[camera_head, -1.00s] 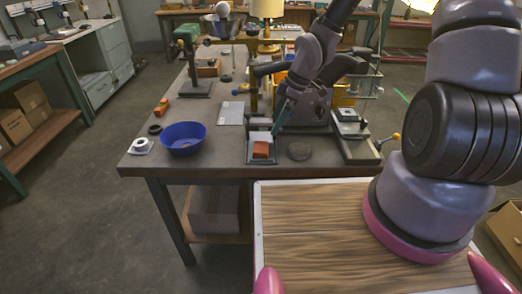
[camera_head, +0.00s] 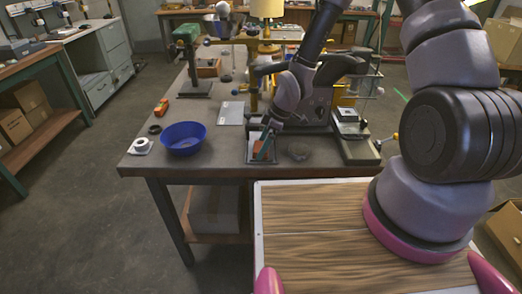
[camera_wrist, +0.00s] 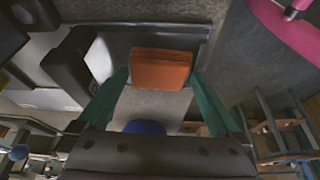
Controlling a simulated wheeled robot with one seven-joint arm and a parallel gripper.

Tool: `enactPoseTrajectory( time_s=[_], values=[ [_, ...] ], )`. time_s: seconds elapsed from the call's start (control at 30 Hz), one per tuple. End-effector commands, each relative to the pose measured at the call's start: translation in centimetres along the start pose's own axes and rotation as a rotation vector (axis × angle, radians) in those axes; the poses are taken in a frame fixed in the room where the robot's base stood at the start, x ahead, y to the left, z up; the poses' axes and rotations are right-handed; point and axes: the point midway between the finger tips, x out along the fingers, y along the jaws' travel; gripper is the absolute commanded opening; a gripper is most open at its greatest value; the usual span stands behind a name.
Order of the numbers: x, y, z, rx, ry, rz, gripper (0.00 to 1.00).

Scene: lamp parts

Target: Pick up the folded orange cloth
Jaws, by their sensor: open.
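The folded orange cloth (camera_head: 257,148) lies in a small grey tray (camera_head: 250,159) at the front edge of the table, partly hidden behind a finger in the head view. In the wrist view the cloth (camera_wrist: 162,70) is a neat block between the two green fingertips. My gripper (camera_wrist: 159,79) is open, one finger on each side of the cloth, with a small gap visible on each side. In the head view my gripper (camera_head: 266,143) is low over the tray. I cannot tell how far the fingertips are above the tray floor.
A blue bowl (camera_head: 184,138) and a white tape roll (camera_head: 141,145) stand to the left. A metal fixture (camera_head: 355,130) is further right. Table is clear between bowl and tray.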

Motion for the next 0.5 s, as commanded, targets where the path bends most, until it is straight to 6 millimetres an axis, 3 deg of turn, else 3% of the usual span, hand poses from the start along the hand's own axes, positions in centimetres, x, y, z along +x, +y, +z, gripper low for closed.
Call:
enactPoseTrajectory(
  time_s=[0.13, 0.3, 0.5],
  values=[
    [-0.03, 0.02, 0.02, 0.0, 0.0, 0.0, 1.0],
    [-0.05, 0.02, 0.02, 0.001, 0.0, 0.0, 0.35],
    [-0.08, 0.03, 0.01, 0.001, 0.0, 0.0, 0.34]
  ],
)
